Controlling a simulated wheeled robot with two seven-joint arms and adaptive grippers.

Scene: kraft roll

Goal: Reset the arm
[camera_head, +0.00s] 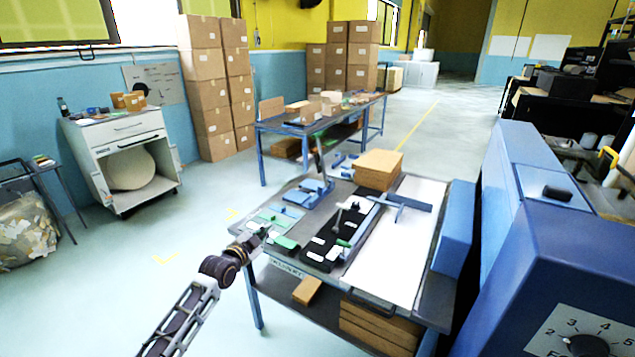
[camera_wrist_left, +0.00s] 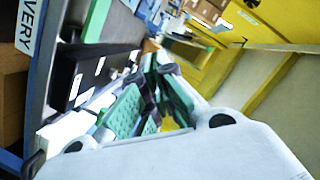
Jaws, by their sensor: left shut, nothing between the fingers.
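My left arm comes in from the lower left in the head view. Its gripper (camera_head: 262,234) is over the near left corner of the blue-framed work table (camera_head: 428,310). The left wrist view shows the gripper fingers (camera_wrist_left: 155,78) with green pads, shut with nothing held. Beyond them that view is tilted and partly blurred. The right gripper does not show in either view.
On the work table are a cardboard stack (camera_head: 378,168), a white sheet (camera_head: 395,243), a black tray (camera_head: 333,232) and a green item (camera_head: 286,243) near the left gripper. A blue machine (camera_head: 560,235) stands at the right. Floor (camera_head: 130,270) is clear at the left.

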